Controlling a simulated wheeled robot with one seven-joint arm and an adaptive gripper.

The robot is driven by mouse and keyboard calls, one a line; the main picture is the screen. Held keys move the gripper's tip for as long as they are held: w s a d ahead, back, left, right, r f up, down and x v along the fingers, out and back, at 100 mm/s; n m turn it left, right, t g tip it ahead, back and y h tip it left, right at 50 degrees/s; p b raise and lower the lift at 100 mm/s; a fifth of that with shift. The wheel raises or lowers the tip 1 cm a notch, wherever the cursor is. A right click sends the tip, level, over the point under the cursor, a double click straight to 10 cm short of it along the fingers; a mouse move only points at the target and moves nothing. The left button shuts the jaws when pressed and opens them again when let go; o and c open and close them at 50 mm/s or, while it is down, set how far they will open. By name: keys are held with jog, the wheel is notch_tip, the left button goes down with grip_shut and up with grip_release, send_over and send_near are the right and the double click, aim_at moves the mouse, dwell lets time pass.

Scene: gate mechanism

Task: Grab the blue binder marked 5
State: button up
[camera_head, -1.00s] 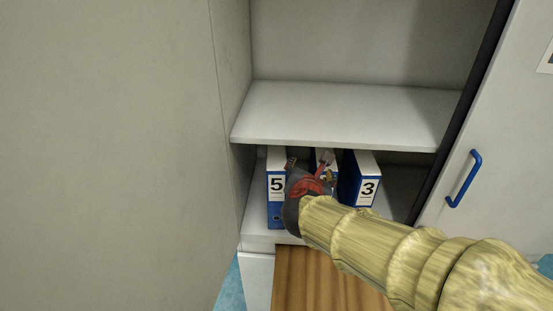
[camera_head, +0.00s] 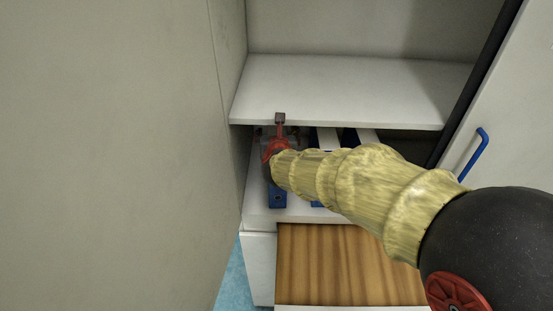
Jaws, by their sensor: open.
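The blue and white binder marked 5 (camera_head: 278,198) stands upright on the lower shelf at the left, close to the cabinet's side wall. Only the blue lower part of its spine shows; its label is hidden behind my gripper. My gripper (camera_head: 279,131), red and dark grey, is open and directly in front of this binder's upper part. One fingertip stands up before the edge of the shelf above. Whether the fingers touch the binder cannot be told.
Two more binders, a middle one (camera_head: 327,139) and a right one (camera_head: 366,137), stand to the right, mostly behind my arm. The upper shelf (camera_head: 345,90) overhangs them closely. A wooden drawer front (camera_head: 330,265) lies below. The door with a blue handle (camera_head: 473,154) is at right.

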jog(key=shift+w, duration=0.2)
jog(key=shift+c, duration=1)
jog(key=shift+s, duration=0.1)
jog(key=c, duration=1.5)
grip_shut()
jog(key=shift+r, duration=0.1)
